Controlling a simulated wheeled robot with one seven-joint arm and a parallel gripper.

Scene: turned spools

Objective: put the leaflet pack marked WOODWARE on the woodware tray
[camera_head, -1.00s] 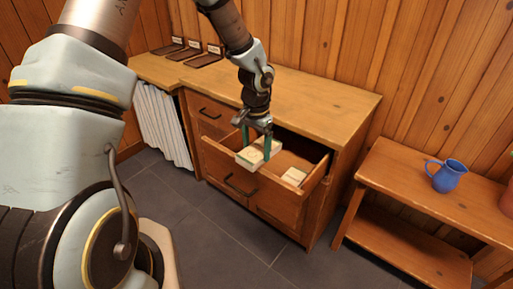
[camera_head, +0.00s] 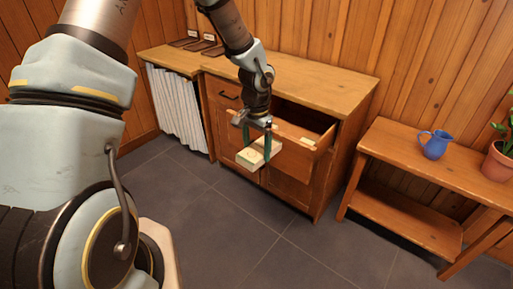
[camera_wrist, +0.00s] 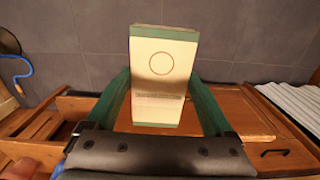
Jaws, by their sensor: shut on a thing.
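My gripper (camera_head: 255,155) is shut on a cream leaflet pack (camera_head: 248,159) with green edges. In the wrist view the pack (camera_wrist: 163,75) sits between the green fingers and shows a ring mark; I cannot read any name on it. The head view shows it in front of the open drawer, clear of the drawer's front. Two dark trays with small white label cards, one left (camera_head: 184,43) and one right (camera_head: 213,51), lie at the back left of the counter. Their labels are too small to read, so I cannot tell which is the woodware tray.
The open drawer (camera_head: 290,158) juts from the wooden cabinet, with another pale pack (camera_head: 307,141) inside. The cabinet top (camera_head: 310,85) is bare. A low bench (camera_head: 385,145) at right carries a blue jug (camera_head: 434,144) and a potted plant (camera_head: 498,160). The grey floor is clear.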

